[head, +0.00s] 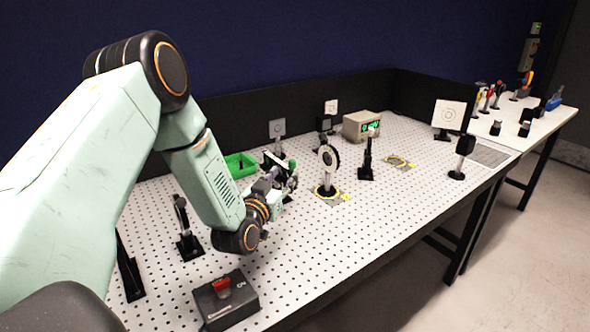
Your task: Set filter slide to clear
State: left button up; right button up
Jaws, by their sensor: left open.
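My left arm comes in from the left, and its gripper (289,182) is open over the optical table. A small black mount with a green knob (292,164) stands at the gripper, partly hidden by it; it looks like the filter slide. I cannot tell whether the fingers touch it, and its slide position is too small to read. My right gripper is not in view.
The front right is clear.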

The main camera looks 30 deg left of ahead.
aim_at(291, 165)
pick_arm(q)
jog(key=w, duration=0.2)
jog(key=w+a, duration=0.1)
jog(key=w, duration=0.2)
jog(key=shift+w+a+f, duration=0.15)
jog(key=shift+w+f, duration=0.1)
jog(key=shift+w, duration=0.15)
jog(key=shift+w+r, duration=0.1)
jog(key=shift+w, duration=0.3)
jog(key=shift+w+a+r, duration=0.15)
jog(key=shift+w+a, duration=0.05)
jog(key=shift+a, duration=0.15)
jog(key=shift+w+f, duration=0.2)
jog(key=shift+w, duration=0.25)
jog(key=shift+c, duration=0.2)
jog(key=shift+s+d+r, duration=0.1)
jog(key=shift+d, duration=0.1)
jog(key=shift+c, duration=1.3)
jog(key=shift+s+a+r, duration=0.1)
jog(key=shift+s+a, duration=0.05)
jog(key=shift+s, duration=0.1)
jog(key=c, duration=0.3)
jog(key=shift+w, duration=0.1)
grip_shut()
